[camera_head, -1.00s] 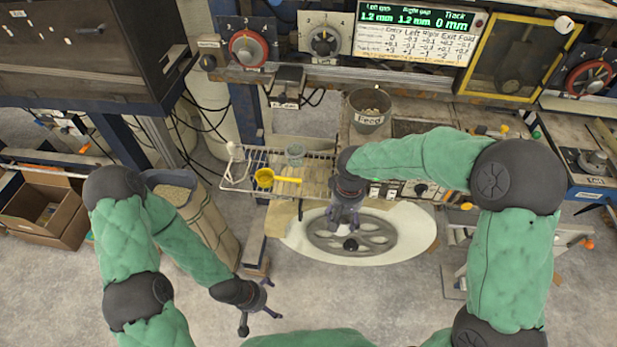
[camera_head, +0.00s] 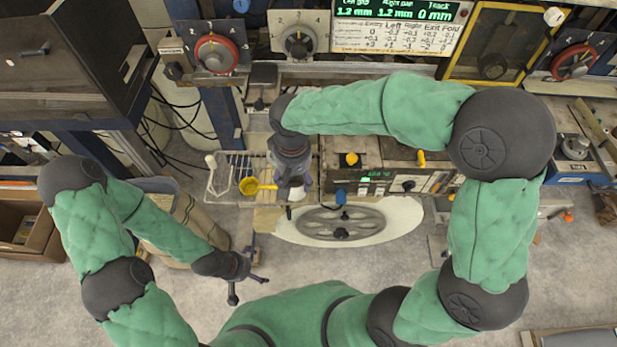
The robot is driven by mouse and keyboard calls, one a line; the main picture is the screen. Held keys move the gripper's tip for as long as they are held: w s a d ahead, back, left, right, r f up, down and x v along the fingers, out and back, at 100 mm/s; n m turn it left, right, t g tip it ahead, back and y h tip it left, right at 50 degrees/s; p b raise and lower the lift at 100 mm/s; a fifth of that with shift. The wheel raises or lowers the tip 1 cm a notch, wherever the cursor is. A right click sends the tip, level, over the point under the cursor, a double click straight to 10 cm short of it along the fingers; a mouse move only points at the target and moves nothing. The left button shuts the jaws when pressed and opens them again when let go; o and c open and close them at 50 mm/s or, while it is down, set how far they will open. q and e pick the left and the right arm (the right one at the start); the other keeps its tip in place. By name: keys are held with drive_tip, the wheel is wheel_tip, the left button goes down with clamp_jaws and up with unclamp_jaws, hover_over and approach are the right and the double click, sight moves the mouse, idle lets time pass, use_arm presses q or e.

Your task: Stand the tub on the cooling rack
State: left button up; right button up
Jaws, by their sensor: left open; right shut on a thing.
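The wire cooling rack (camera_head: 233,170) is left of centre, in front of the machine. My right gripper (camera_head: 291,200) points down over the right part of the rack. It is shut on a small pale thing (camera_head: 297,193), which appears to be the tub; the fingers hide most of it. I cannot tell whether it touches the rack. My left gripper (camera_head: 248,288) is open and empty, low in the view over the floor, well in front of the rack.
A yellow scoop (camera_head: 252,186) lies on the rack, left of my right gripper. A pale oval board with a grey wheel (camera_head: 340,223) is right of the rack. The machine front (camera_head: 390,178) has knobs. A tall sack (camera_head: 190,215) stands behind my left forearm.

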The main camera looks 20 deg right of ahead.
drive_tip(key=shift+w+d+f+b, duration=0.2)
drive_tip(key=shift+w+d+f, duration=0.6)
drive_tip(key=shift+f, duration=0.85)
drive_tip(key=shift+w+d+f+b, duration=0.25)
drive_tip(key=shift+w+d+f, duration=0.6)
drive_tip(key=shift+f, duration=0.75)
drive_tip(key=shift+w+d+f+b, duration=0.2)
drive_tip(key=shift+w+d+f, duration=0.6)
drive_tip(key=shift+f, duration=0.85)
drive_tip(key=shift+s, duration=0.1)
drive_tip(key=shift+f, duration=0.15)
drive_tip(key=o, duration=1.5)
drive_tip(key=shift+c, duration=0.2)
